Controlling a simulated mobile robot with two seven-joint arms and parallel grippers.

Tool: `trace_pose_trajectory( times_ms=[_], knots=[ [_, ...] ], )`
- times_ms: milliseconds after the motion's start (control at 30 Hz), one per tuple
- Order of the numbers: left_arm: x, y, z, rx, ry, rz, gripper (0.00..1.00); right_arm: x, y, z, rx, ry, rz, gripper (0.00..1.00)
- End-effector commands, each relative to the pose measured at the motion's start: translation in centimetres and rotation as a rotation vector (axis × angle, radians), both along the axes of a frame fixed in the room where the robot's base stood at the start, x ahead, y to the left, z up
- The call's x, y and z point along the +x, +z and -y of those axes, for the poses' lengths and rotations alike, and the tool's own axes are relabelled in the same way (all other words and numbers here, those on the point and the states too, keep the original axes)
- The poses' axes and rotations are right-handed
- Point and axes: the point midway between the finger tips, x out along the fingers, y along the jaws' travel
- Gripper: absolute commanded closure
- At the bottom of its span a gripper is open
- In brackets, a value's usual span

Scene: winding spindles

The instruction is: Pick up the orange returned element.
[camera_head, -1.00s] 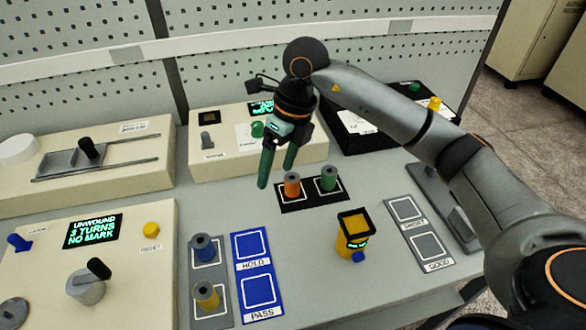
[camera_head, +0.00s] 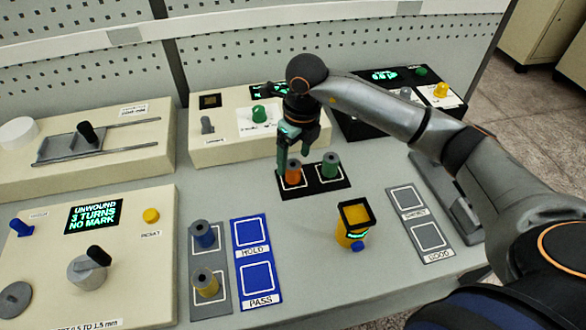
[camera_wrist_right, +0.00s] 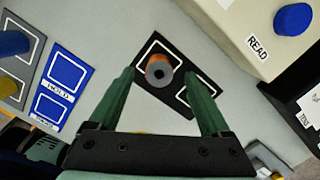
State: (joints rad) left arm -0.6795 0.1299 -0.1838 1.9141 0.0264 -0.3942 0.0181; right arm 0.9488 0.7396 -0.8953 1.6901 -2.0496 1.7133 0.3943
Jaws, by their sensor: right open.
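The orange returned element (camera_head: 293,174) is an upright spool with a grey top and a dark hole, on the left square of a small black mat (camera_head: 316,188). A green spool (camera_head: 330,166) stands on the mat's right square. My right gripper (camera_head: 294,160) is open and points down, close above the orange spool. In the right wrist view the orange spool (camera_wrist_right: 159,72) lies between the two green fingers (camera_wrist_right: 158,78), with gaps either side and no visible contact. The green spool cannot be made out there. My left gripper is not in view.
A yellow container (camera_head: 352,226) stands in front of the mat. A blue HOLD/PASS mat (camera_head: 254,262) and a grey mat with blue (camera_head: 203,234) and yellow spools (camera_head: 205,282) lie to the left. A grey two-square mat (camera_head: 419,222) lies right. Cream consoles (camera_head: 240,148) stand behind.

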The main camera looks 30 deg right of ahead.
Motion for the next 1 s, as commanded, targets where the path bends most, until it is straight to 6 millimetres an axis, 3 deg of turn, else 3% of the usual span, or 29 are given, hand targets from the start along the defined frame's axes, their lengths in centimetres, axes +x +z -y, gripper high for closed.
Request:
trace_pose_trajectory(
  times_ms=[200, 500, 1000],
  knots=[
    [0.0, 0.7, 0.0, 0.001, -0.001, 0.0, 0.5, 0.1, -3.0, -0.2, 0.0, -0.001, -0.003, 0.19],
    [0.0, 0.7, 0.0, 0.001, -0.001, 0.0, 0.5, 0.2, -3.5, -0.2, 0.001, 0.0, 0.0, 0.19],
    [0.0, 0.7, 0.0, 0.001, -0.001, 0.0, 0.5, 0.2, -3.4, -0.2, 0.001, 0.0, 0.0, 0.75]
  ],
)
